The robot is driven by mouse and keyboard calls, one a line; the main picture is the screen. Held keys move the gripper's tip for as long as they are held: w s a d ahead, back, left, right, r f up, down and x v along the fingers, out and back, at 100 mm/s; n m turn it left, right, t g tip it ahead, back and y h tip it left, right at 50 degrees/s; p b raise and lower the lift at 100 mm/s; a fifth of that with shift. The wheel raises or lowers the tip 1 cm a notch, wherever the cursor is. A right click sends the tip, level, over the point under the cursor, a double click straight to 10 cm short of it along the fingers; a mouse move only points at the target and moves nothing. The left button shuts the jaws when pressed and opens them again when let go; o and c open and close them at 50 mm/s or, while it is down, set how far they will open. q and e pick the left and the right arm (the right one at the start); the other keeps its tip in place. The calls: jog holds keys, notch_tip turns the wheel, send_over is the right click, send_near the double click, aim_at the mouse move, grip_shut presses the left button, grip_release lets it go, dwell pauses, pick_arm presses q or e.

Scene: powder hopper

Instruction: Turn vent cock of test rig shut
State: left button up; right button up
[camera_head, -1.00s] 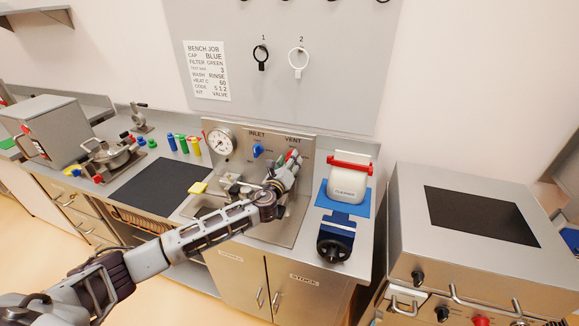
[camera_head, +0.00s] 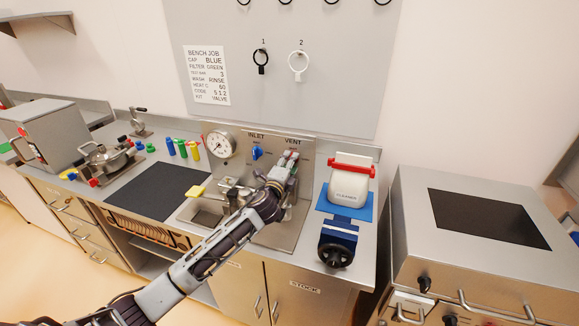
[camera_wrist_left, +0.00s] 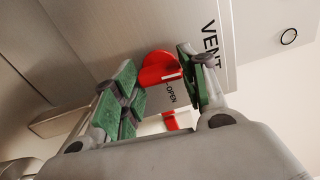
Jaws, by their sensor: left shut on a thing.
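The test rig is an upright steel panel (camera_head: 306,168) with a round gauge (camera_head: 221,144), a blue INLET cock (camera_head: 257,152) and a VENT label. The red vent cock (camera_wrist_left: 160,68) shows between my left fingers in the left wrist view, below the VENT lettering and beside the word OPEN. My left gripper (camera_wrist_left: 158,62) is shut on its handle, with green finger pads on both sides. In the head view my left gripper (camera_head: 290,160) is at the panel's right side and mostly hides the cock. My right gripper is not in view.
A yellow block (camera_head: 196,191) and a dark mat (camera_head: 163,190) lie to the left.

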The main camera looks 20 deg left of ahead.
pick_arm(q)
jog(key=shift+n, duration=0.5)
jog(key=o, duration=1)
jog(key=shift+a, duration=0.1)
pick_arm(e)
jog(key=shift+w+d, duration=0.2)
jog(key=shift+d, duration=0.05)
pick_arm(q)
jog(key=shift+s, duration=0.15)
jog(key=shift+s+a, duration=0.15)
jog(key=shift+s, duration=5.7)
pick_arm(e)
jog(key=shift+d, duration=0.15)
pick_arm(q)
jog(key=shift+f, duration=0.1)
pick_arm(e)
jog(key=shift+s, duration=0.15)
